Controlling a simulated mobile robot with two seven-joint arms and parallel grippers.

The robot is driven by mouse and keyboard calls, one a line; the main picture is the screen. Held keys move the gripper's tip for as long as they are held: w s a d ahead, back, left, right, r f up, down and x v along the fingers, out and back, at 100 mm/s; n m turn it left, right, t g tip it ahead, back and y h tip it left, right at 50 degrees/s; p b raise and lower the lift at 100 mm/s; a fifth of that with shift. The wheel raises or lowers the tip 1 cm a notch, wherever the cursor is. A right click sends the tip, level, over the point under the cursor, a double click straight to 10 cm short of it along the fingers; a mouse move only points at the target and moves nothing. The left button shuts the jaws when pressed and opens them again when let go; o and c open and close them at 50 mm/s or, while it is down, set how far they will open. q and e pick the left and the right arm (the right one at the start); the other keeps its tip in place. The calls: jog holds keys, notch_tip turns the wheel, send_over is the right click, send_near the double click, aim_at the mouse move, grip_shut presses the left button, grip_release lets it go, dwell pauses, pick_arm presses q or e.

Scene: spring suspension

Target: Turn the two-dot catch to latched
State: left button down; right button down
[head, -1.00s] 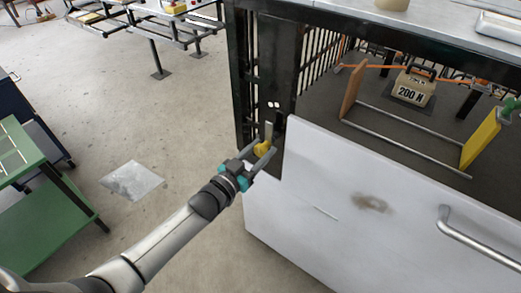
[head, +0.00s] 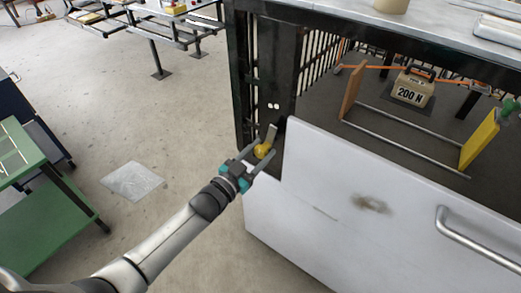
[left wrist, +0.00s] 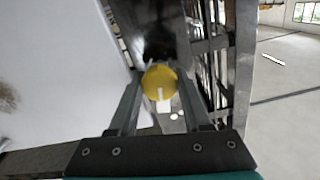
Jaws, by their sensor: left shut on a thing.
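The two-dot catch has a round yellow knob (head: 262,151) with a pale lever (head: 270,134). It sits on the dark post (head: 271,75) of the bench frame, below two white dots (head: 273,106). In the head view the lever leans up and to the right. My left gripper (head: 259,152) is shut on the knob, one finger on each side. My right gripper is not in view.
A white panel (head: 330,180) with a metal handle (head: 470,240) stands right of the catch. Behind it are a 200 N weight (head: 412,88), an orange cord and metal rods. A green cart (head: 30,195) stands at left.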

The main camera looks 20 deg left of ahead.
pick_arm(q)
jog(key=m, duration=0.3)
jog(key=shift+m, duration=0.4)
jog(key=m, duration=0.3)
jog(key=shift+m+p, duration=0.3)
jog(key=m, duration=0.4)
jog(key=shift+f+b, duration=0.15)
jog(key=shift+b, duration=0.15)
jog(key=m, duration=0.3)
jog(key=shift+m+b, duration=0.4)
jog(key=shift+m, duration=0.4)
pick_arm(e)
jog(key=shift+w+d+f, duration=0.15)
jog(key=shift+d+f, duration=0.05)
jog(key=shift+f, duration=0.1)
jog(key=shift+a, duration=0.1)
pick_arm(q)
jog(key=c, duration=0.7)
grip_release()
jog(key=o, duration=0.4)
jog(key=shift+c, duration=0.2)
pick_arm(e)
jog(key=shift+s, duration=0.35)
